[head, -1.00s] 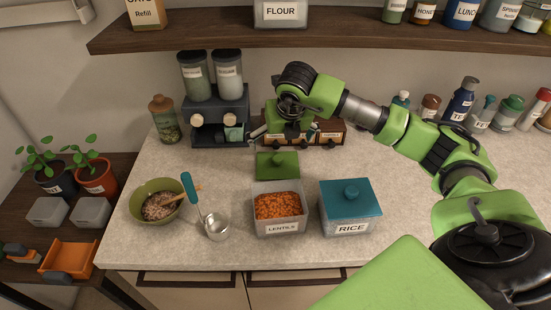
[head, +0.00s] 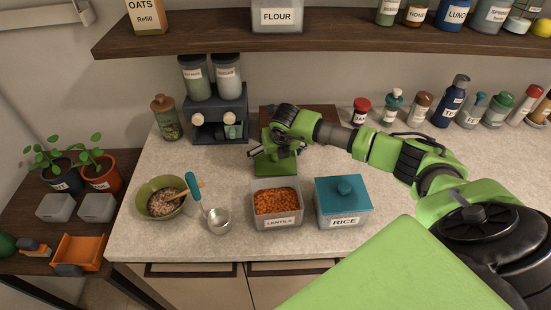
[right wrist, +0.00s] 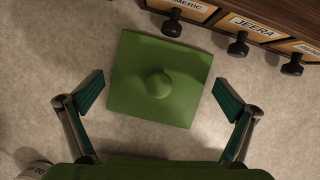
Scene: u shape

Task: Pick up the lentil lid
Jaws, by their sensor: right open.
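The green square lentil lid (right wrist: 130,70), with a round knob in its middle, lies flat on the counter in the right wrist view. In the head view the lid (head: 275,168) is behind the lentil container and partly hidden by my right gripper (head: 277,147). The right gripper (right wrist: 158,97) is open and empty above the lid, one finger to each side of it. The open lentil container (head: 278,222), full of orange lentils, stands just in front of the lid. My left gripper is not in view.
A rice container with a blue lid (head: 342,187) stands right of the lentils. A ladle (head: 217,218) and a green bowl (head: 161,207) are to the left. A spice drawer box (right wrist: 250,25) stands close behind the lid. Bottles line the back right.

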